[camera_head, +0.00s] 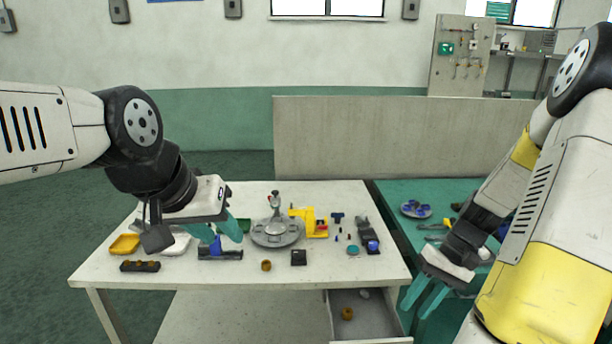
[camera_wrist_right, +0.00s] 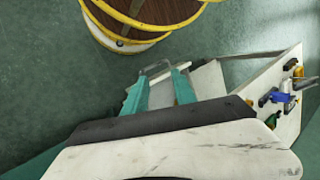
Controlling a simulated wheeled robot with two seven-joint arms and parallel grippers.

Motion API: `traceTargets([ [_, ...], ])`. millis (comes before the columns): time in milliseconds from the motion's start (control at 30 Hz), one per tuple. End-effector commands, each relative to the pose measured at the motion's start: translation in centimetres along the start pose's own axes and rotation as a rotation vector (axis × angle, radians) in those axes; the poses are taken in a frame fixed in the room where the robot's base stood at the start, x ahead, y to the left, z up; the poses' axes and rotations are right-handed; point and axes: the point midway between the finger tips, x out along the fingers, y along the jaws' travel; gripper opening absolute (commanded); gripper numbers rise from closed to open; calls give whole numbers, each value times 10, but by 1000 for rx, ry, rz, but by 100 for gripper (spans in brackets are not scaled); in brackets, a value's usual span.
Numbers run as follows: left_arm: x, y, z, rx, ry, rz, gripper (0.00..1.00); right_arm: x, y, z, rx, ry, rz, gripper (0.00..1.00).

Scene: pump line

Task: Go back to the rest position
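My left gripper (camera_head: 222,236) reaches in over the left part of the white table, its teal fingers apart. Its tips are close to a dark fixture (camera_head: 220,254) with a blue part (camera_head: 215,245); I cannot tell whether they touch. My right gripper (camera_head: 422,298) hangs at the right, in front of the gap between the white table and the green table, pointing down. Its two teal fingers are apart with nothing between them, as the right wrist view also shows (camera_wrist_right: 160,92).
The white table (camera_head: 200,273) holds a grey round fixture (camera_head: 277,233), a yellow part (camera_head: 313,222), a yellow tray (camera_head: 125,244) and small parts. Its drawer (camera_head: 370,323) stands open near my right gripper. A green table (camera_head: 398,216) with a blue-filled plate (camera_head: 416,209) is at right.

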Motion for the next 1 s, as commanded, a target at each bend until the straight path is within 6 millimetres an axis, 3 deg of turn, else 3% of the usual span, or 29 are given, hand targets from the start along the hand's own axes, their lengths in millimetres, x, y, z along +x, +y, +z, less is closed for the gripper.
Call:
traceTargets([
  [100,0,0,0,0,0,0,36,-33,-34,5,-44,72,131,33],
  [300,0,0,0,0,0,0,36,-78,-91,24,-111,234,280,33],
  [600,0,0,0,0,0,0,36,-126,-166,76,-222,535,339,33],
  [800,0,0,0,0,0,0,36,-139,-190,103,-271,671,299,33],
  [1000,0,0,0,0,0,0,36,-142,-196,112,-283,709,280,33],
])
